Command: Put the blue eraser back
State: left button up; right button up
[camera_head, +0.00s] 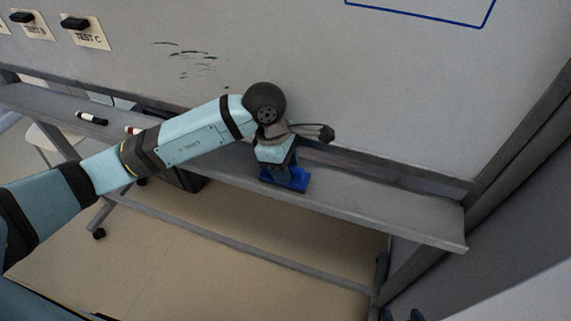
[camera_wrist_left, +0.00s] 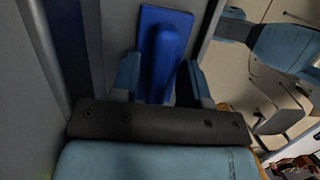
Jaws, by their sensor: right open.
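The blue eraser (camera_head: 291,181) is at the front part of the grey tray (camera_head: 390,205) under the whiteboard. I cannot tell whether it rests on the tray or is just above it. My left gripper (camera_head: 279,170) comes down on it from above and is shut on its raised grip. In the left wrist view the eraser (camera_wrist_left: 165,60) shows as a flat blue plate with a rounded grip between the two fingers of my left gripper (camera_wrist_left: 162,80). My right gripper (camera_head: 403,315) shows only as blue tips at the bottom edge, open.
A marker (camera_head: 92,118) lies on the tray at the left, and another (camera_head: 132,130) is partly behind my left arm. Dark ink strokes (camera_head: 195,54) mark the whiteboard (camera_head: 400,100). Labelled cards, one reading TEST C (camera_head: 86,36), hang at the upper left. The tray's right part is clear.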

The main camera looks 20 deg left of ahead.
pick_arm(q)
jog(key=shift+r, duration=0.15)
jog(key=shift+a+r, duration=0.1)
jog(key=shift+r, duration=0.2)
jog(key=b+v, duration=0.1)
jog(key=v, duration=1)
jog(key=shift+r, duration=0.15)
